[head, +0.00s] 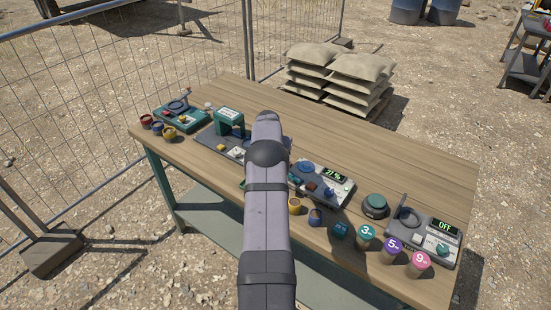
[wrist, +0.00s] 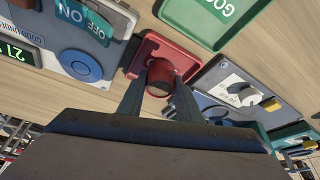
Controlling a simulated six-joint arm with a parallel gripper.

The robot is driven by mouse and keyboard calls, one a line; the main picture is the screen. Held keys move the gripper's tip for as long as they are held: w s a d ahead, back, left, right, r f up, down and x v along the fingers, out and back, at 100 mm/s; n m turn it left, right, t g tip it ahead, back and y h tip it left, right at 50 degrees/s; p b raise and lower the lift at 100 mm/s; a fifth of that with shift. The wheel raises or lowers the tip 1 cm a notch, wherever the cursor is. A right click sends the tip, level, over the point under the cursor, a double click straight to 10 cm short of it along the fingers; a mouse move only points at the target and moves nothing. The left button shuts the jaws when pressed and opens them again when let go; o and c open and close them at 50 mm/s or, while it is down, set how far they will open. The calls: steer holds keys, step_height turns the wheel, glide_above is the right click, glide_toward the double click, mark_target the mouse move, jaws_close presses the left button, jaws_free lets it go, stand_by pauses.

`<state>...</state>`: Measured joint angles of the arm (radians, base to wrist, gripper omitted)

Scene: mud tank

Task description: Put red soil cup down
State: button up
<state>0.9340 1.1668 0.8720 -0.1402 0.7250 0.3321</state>
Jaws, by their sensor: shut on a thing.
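A red cup (wrist: 160,76) with dark contents is between the two fingers of my gripper (wrist: 163,80) in the wrist view. My gripper is shut on it. The cup is over a square red pad (wrist: 180,51); whether it touches the pad or is held just above it I cannot tell. In the head view my own arm hides my gripper, the held cup and the pad.
In the head view, small cups (head: 157,127) line the wooden table (head: 400,150), whose back right is clear.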

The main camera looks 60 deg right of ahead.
steer(key=shift+f, duration=0.2)
steer(key=o, duration=0.9)
steer(key=shift+r, duration=0.1)
steer(key=shift+r, duration=0.2)
steer(key=b+v, duration=0.3)
steer(key=v, duration=0.8)
steer(key=shift+a+r, duration=0.3)
steer(key=shift+r, duration=0.05)
steer(key=shift+s, duration=0.1)
